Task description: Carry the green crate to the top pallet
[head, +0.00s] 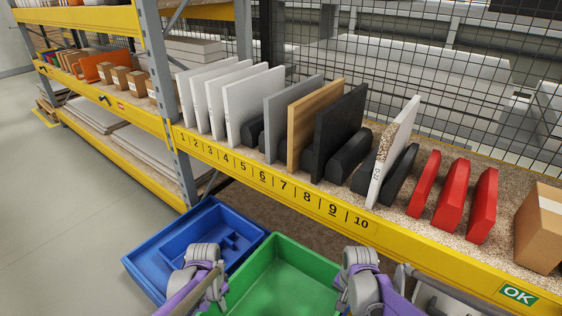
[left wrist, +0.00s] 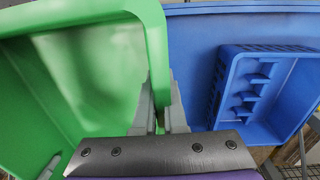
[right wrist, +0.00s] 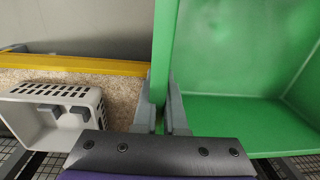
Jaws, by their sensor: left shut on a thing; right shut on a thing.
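The green crate (head: 283,275) is in the bottom middle of the head view, and its inside looks empty. My left gripper (head: 222,290) is at the crate's left side; in the left wrist view its fingers (left wrist: 160,110) are shut on the green wall (left wrist: 155,50). My right gripper (head: 343,287) is at the crate's right side; in the right wrist view its fingers (right wrist: 162,110) are shut on the other green wall (right wrist: 163,50). The crate's near end is cut off by the head view's lower edge. I cannot make out a top pallet.
A blue crate (head: 140,262) with a smaller blue bin inside lies left of the green crate. The yellow shelf beam (head: 270,180) with numbered slots and upright boards runs behind. A white basket (right wrist: 50,120) shows in the right wrist view. Open floor (head: 60,210) lies left.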

